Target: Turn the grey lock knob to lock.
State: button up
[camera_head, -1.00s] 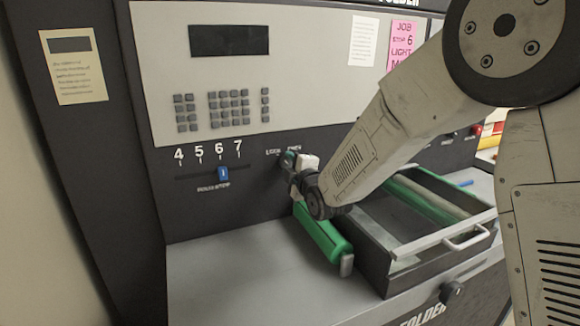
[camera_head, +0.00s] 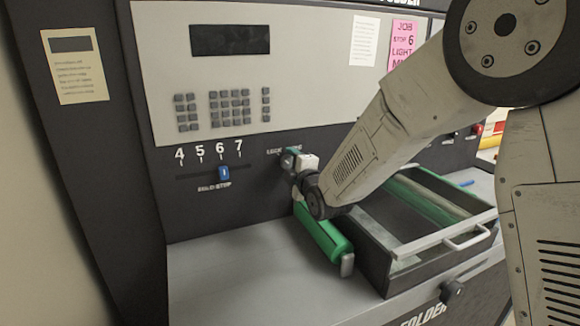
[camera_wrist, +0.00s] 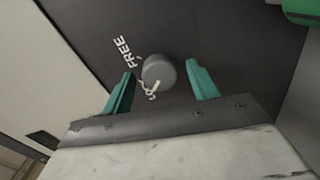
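The grey lock knob (camera_wrist: 159,71) is a round knob on the dark front panel in the wrist view. The word FREE is printed beside it, and a second label near it is mostly hidden by the knob. My gripper (camera_wrist: 160,82) is open, with one teal finger on each side of the knob and a gap on both sides. In the head view my gripper (camera_head: 291,160) is at the panel under the LOCK label, and the knob is hidden behind it there.
A blue slider (camera_head: 223,173) sits below the 6 on the scale to the left. A green roller (camera_head: 322,233) and an open dark drawer (camera_head: 378,270) with a pale handle lie below my arm. The grey ledge (camera_head: 240,285) at the left is clear.

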jog(key=v, duration=0.7)
jog(key=shift+s, duration=0.35)
jog(key=shift+d, duration=0.25)
